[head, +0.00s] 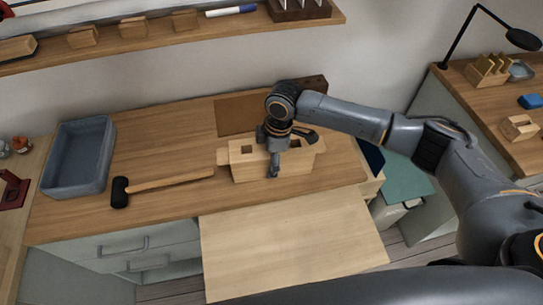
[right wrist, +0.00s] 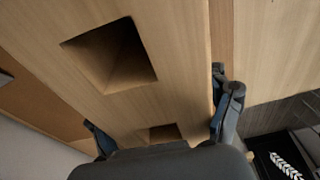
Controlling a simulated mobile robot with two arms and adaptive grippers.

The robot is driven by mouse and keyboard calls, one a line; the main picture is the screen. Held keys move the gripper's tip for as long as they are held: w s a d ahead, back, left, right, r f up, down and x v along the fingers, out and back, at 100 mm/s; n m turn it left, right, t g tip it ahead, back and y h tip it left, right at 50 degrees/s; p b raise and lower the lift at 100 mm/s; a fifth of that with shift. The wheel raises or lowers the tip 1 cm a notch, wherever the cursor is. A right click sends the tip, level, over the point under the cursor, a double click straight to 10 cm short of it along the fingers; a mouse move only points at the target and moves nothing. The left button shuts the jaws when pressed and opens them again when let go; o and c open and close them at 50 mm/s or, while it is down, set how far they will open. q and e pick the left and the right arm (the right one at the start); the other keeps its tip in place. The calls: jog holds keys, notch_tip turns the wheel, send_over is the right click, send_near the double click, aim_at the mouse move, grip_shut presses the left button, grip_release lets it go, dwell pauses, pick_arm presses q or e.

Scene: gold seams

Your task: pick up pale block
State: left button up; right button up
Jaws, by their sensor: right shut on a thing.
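The pale block (head: 243,170) is a long light-wood piece with square holes in its top and a narrower tongue at its left end. It lies across the middle of the workbench in the head view, near the front edge. My right gripper (head: 276,155) comes down over it from above, with one finger against its front face. In the right wrist view the block (right wrist: 170,60) passes between the two fingers, and the gripper is shut on it. Two square holes show there. The block seems to rest on the bench; any gap beneath cannot be made out. My left gripper is out of view.
A black-headed mallet (head: 165,183) lies left of the block, and a grey tray (head: 77,158) stands farther left. A brown mat (head: 235,113) lies behind the block. A pale board (head: 290,240) extends in front of the bench. A shelf (head: 170,42) runs above.

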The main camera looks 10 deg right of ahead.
jog(key=shift+s+f, duration=0.2)
jog(key=shift+f, duration=0.05)
